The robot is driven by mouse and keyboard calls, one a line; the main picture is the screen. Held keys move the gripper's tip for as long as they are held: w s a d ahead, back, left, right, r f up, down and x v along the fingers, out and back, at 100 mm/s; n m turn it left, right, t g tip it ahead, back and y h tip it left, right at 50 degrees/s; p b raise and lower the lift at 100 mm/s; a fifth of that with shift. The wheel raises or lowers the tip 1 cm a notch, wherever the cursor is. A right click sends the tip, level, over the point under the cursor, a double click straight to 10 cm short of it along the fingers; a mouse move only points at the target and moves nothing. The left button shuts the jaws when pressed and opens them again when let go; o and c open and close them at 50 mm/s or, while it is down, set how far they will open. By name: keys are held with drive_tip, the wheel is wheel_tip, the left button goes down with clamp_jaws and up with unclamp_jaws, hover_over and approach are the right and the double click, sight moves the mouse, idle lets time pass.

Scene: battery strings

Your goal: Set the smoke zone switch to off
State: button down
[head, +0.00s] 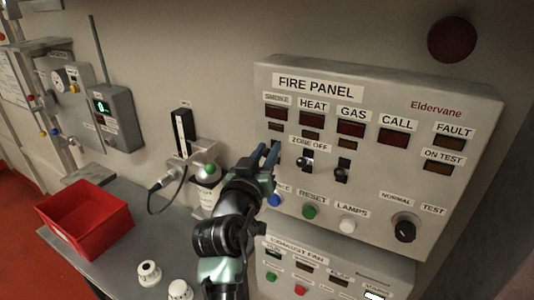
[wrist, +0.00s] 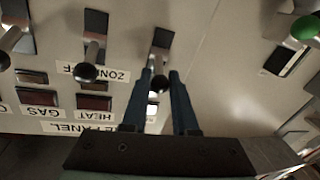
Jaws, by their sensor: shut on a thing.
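The fire panel (head: 375,230) is on the wall at the right of the head view. Its smoke zone switch (wrist: 160,83) is a dark-knobbed lever on a dark plate, beneath the smoke lamp (head: 276,113). My gripper (head: 271,153) reaches the panel there; its blue fingers (wrist: 162,76) stand on both sides of the lever and are shut on it. In the head view my fingers mostly hide this switch. I cannot tell clearly which way its lever points.
The heat switch (head: 303,160) and gas switch (head: 341,172) stand to its right. Below are blue (head: 274,199), green (head: 309,211) and white (head: 347,225) buttons. A bottle (head: 207,190) stands left of my arm. A red bin (head: 85,222) sits on the bench.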

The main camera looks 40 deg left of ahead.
sight(271, 146)
drive_tip(key=shift+s+f+t+y+b, duration=0.1)
drive_tip(key=shift+f+t+y+b, duration=0.55)
drive_tip(key=shift+b, duration=3.15)
wheel_tip(271, 146, down, 2)
drive_tip(key=t+b, duration=0.1)
drive_tip(key=b, duration=0.5)
drive_tip(key=n+t+y+b, duration=0.1)
drive_tip(key=b, duration=0.5)
drive_tip(key=t+y+b, duration=0.1)
drive_tip(key=t+b, duration=0.1)
drive_tip(key=b, duration=0.4)
drive_tip(key=shift+s+f+n+b, duration=0.1)
drive_tip(key=shift+f+n+b, duration=0.2)
drive_tip(key=shift+b, duration=0.1)
drive_tip(key=t+y+b, duration=0.1)
drive_tip(key=b, duration=0.5)
drive_tip(key=f+n+y+b, duration=0.1)
drive_tip(key=b, duration=0.6)
drive_tip(key=shift+n+t+y, duration=0.25)
drive_tip(key=shift+n+t, duration=0.05)
drive_tip(key=shift+t, duration=0.05)
drive_tip(key=b, duration=0.3)
drive_tip(key=shift+r+y, duration=0.1)
drive_tip(key=shift+y, duration=0.3)
drive_tip(key=shift+w+r+n+b, duration=0.15)
drive_tip(key=shift+w+n+b, duration=0.05)
drive_tip(key=shift+n+b, duration=0.2)
drive_tip(key=c, duration=0.7)
unclamp_jaws()
drive_tip(key=shift+t, duration=0.3)
